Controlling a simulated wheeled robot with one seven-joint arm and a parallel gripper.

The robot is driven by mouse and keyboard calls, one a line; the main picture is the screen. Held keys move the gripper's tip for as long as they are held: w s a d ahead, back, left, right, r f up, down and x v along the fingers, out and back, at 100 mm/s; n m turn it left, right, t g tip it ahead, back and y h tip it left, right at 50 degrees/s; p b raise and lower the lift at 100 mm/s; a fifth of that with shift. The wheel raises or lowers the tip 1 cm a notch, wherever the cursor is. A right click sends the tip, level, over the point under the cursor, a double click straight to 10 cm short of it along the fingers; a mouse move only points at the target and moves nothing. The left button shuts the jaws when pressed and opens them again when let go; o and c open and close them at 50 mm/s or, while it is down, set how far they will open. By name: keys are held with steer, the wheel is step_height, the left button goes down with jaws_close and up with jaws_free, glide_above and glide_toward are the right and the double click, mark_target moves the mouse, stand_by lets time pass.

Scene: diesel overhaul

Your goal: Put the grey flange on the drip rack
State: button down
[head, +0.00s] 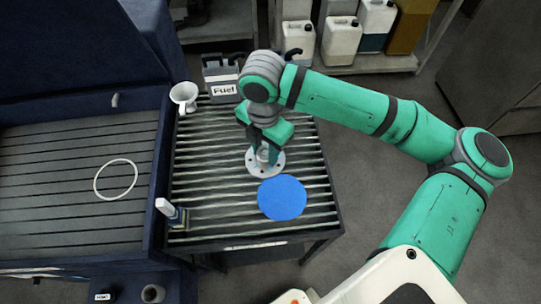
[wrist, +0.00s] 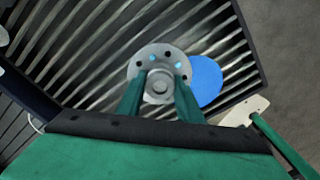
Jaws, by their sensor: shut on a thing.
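The grey flange (head: 252,166) is a round disc with bolt holes and a raised hub, and it is at the slatted drip rack (head: 205,190). In the wrist view the flange (wrist: 143,62) shows with its holes around the hub. My gripper (head: 265,155) comes down from above and is shut on the flange's hub; its green fingers (wrist: 160,92) sit on both sides of the hub in the wrist view. The flange looks level. I cannot tell whether its underside touches the slats.
A blue disc (head: 282,198) lies on the rack right beside the flange. A white funnel (head: 184,95), a Fuel can (head: 222,82) and a small bottle (head: 170,212) stand at the rack's edges. A blue basin with a white ring (head: 97,180) is at left. The rack's left middle is clear.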

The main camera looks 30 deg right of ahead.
steer(key=shift+w+d+f, duration=0.25)
steer(key=shift+d+f, duration=0.65)
steer(key=shift+f, duration=0.2)
steer(key=shift+d+f, duration=0.2)
steer(key=shift+f, duration=1.55)
steer(key=shift+f, duration=0.15)
steer(key=c, duration=1.2)
jaws_free()
step_height(320, 180, up, 12)
steer(key=shift+r, duration=0.15)
steer(key=shift+w+a, duration=0.1)
steer(key=shift+a, duration=0.1)
